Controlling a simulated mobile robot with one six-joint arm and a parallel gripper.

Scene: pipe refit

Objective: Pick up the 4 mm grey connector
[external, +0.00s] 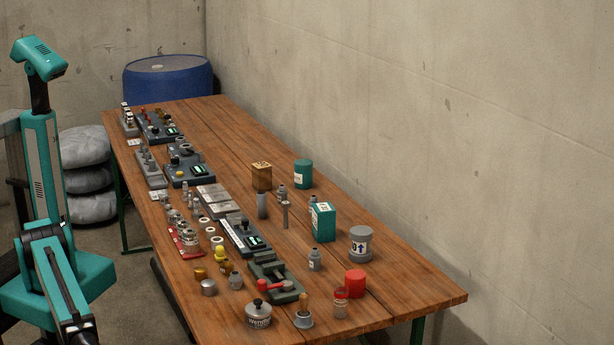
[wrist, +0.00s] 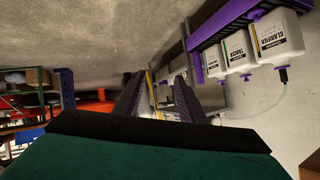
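Several small grey pieces stand on the wooden table (external: 405,282) in the external view. Among them are a grey fitting (external: 235,281) near the front, a grey piece with a label (external: 314,260), and a tall grey cylinder (external: 262,205). Their size markings are too small to read, so I cannot tell which is the 4 mm grey connector. My gripper (wrist: 157,96) shows in the wrist view with its two dark fingers apart and nothing between them. It points away from the table's small parts. Its tips do not show in the external view.
A teal box (external: 322,222), a grey can (external: 360,243), a red cylinder (external: 355,283) and a dark green clamp (external: 272,275) crowd the table's near half. The right side is clear. A blue barrel (external: 168,80) stands behind. Purple-shelved white containers (wrist: 280,35) show in the wrist view.

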